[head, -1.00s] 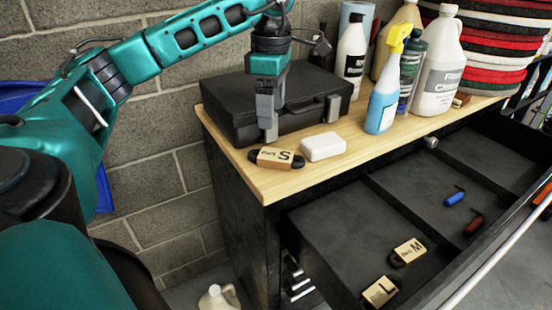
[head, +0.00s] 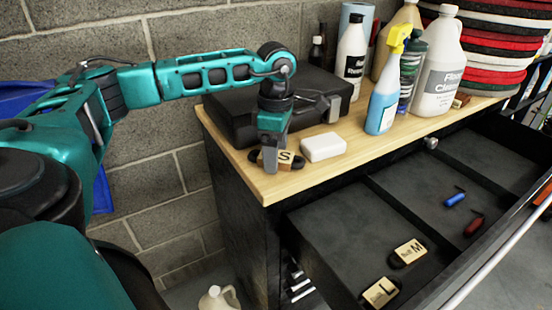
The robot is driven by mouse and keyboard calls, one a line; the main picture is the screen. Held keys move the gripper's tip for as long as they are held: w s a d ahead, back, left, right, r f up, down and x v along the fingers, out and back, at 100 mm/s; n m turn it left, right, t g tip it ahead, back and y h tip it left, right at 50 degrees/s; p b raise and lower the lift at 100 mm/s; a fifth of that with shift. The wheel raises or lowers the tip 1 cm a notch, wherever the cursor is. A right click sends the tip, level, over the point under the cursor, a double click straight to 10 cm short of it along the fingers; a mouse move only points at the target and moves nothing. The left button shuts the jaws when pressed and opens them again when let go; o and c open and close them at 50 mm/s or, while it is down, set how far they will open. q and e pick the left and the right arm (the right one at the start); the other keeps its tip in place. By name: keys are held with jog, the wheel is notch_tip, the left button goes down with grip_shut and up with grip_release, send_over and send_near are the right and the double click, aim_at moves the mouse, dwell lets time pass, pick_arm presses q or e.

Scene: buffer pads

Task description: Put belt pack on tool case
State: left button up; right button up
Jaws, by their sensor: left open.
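The black tool case (head: 232,112) lies shut at the back left of the wooden worktop, partly hidden by my left arm. A belt pack (head: 287,158), tan-labelled with an "S" and with dark ends, lies on the worktop in front of the case. My left gripper (head: 269,166) is open and low at this pack, its fingers pointing down and covering the pack's middle. I cannot tell whether they touch it. Two similar packs, marked "M" (head: 409,251) and "L" (head: 380,291), lie in the open drawer. My right gripper is out of view.
A white block (head: 323,147) lies close to the right of the "S" pack. A blue spray bottle (head: 381,111), a white jug (head: 437,80) and other bottles stand at the back right. The open drawer (head: 335,225) juts out below the worktop's front edge.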

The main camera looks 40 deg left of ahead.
pick_arm(q)
jog(key=shift+c, duration=0.3)
jog(key=c, duration=1.1)
jog(key=shift+r, duration=0.15)
jog(key=shift+r+p, duration=1.45)
jog(key=shift+r, duration=8.45)
